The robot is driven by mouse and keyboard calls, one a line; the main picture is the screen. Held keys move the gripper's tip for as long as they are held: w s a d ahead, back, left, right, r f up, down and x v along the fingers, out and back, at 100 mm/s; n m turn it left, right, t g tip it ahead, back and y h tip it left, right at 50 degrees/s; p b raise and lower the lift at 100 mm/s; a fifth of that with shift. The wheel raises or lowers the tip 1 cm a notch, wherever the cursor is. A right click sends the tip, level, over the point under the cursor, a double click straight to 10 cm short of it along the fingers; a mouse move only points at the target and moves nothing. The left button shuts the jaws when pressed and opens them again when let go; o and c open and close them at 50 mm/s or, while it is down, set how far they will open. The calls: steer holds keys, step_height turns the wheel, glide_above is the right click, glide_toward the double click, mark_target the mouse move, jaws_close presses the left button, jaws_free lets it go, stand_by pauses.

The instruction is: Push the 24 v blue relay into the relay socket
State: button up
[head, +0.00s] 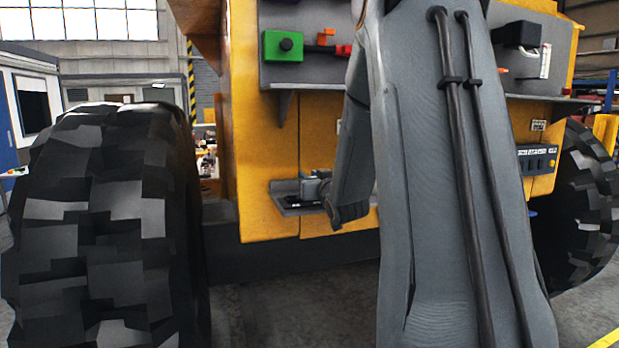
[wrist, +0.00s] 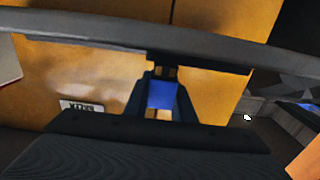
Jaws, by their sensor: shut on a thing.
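In the wrist view, the blue relay (wrist: 160,94) sits between the two dark fingers of my gripper (wrist: 161,97), which is shut on it. The relay is held in front of a yellow panel (wrist: 95,78). I cannot make out the relay socket in either view, nor whether the relay touches anything beyond the fingers.
A green box (head: 283,46) with a black knob sits higher up. Large tyres stand at left (head: 105,225) and right (head: 585,205). A dark bar (wrist: 100,31) crosses the wrist view's top.

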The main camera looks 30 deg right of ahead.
steer(key=shift+f+b, duration=0.55)
steer(key=shift+f, duration=0.2)
steer(key=o, duration=1.1)
steer(key=shift+o, duration=0.2)
steer(key=shift+b+v, duration=1.2)
steer(key=shift+v, duration=2.7)
